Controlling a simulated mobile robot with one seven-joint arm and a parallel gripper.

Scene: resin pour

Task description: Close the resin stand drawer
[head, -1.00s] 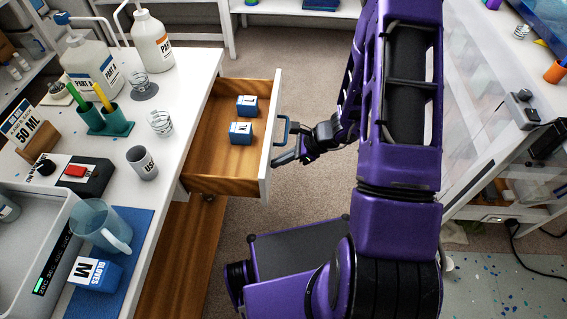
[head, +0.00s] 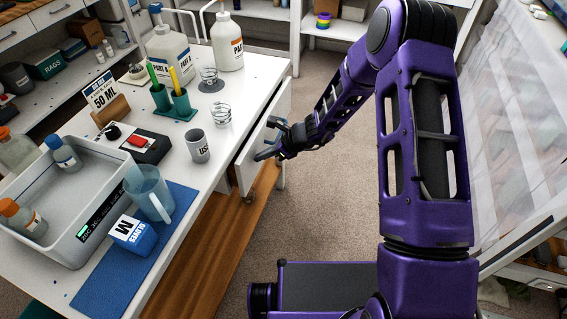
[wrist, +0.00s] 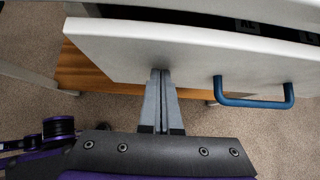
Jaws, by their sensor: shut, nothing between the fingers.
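The white resin stand drawer (head: 250,156) is on the right side of the white stand (head: 262,72). It is only slightly open, and its inside is hidden in the head view. In the wrist view its front panel (wrist: 190,50) stands a little out from the stand edge, with a narrow dark gap behind it. The blue handle (wrist: 254,102) is on the panel, right of my gripper. My gripper (wrist: 160,72) is shut and empty, with its fingertips at the panel, apparently touching it. It also shows beside the drawer in the head view (head: 262,154).
On the stand are a grey tray (head: 75,235), a jug (head: 148,192), a blue gloves box (head: 133,236), a grey cup (head: 198,146) and white pump bottles (head: 228,42). A wooden lower shelf (head: 215,255) is below.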

